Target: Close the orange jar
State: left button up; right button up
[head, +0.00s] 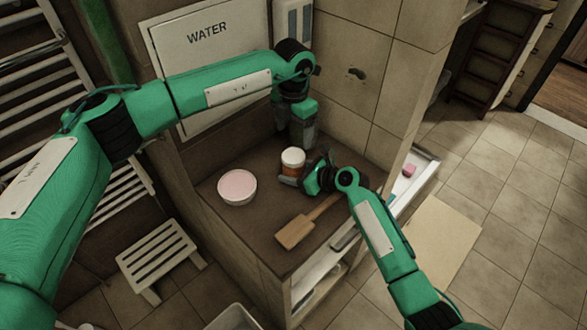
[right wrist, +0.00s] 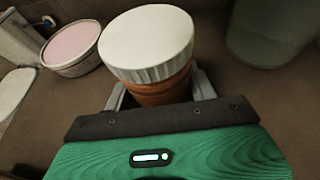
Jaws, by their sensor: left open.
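The orange jar (head: 292,169) stands upright on the brown counter, with a white ribbed lid (head: 293,156) on its top. In the right wrist view the lid (right wrist: 147,42) covers the top of the jar (right wrist: 160,92); whether it is fastened cannot be seen. My right gripper (head: 309,175) comes in low from the right, its fingers close on both sides of the jar's body, shut on it. My left gripper (head: 300,141) is open, pointing down just behind the jar, apart from the lid; its fingertips are partly hidden.
A round tub with a pink top (head: 237,186) stands left of the jar. A wooden paddle (head: 297,232) lies in front, partly under my right arm. A tiled wall (head: 345,75) rises behind.

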aim_at(294, 155)
grip_shut()
pick_arm(q)
jog(key=n, duration=0.4)
jog(key=shift+n, duration=0.4)
jog(key=n, duration=0.4)
jog(key=shift+n, duration=0.4)
jog(key=n, duration=0.4)
jog(key=shift+n, duration=0.3)
jog(key=n, duration=0.3)
jog(key=shift+n, duration=0.4)
jog(key=shift+f, duration=4)
